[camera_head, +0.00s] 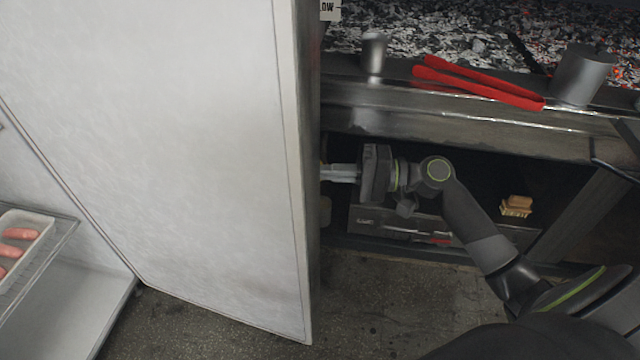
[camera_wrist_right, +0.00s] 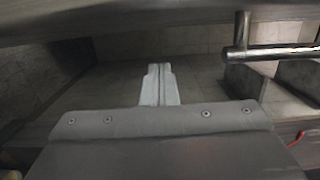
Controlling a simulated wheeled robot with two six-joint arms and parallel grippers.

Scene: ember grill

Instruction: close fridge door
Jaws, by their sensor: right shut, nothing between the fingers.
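The fridge door (camera_head: 190,150) stands open in the head view, a large white panel with its inner face toward me. Its free edge (camera_head: 305,200) is near the middle of the picture. The open fridge interior (camera_head: 75,290) shows at the lower left. My right gripper (camera_head: 340,173) is on the far, outer side of the door, fingers pointing left at it. The fingertips are partly hidden by the door edge, so I cannot tell whether they touch. In the right wrist view its fingers (camera_wrist_right: 160,84) are together and empty. My left gripper is not in view.
A tray of sausages (camera_head: 42,224) sits on the fridge shelf. A grill counter (camera_head: 450,125) with red tongs (camera_head: 480,85) and metal cups (camera_head: 373,55) is behind my right arm. Below are a dark recess and a brush (camera_head: 516,206). A metal bar (camera_wrist_right: 270,52) shows in the wrist view.

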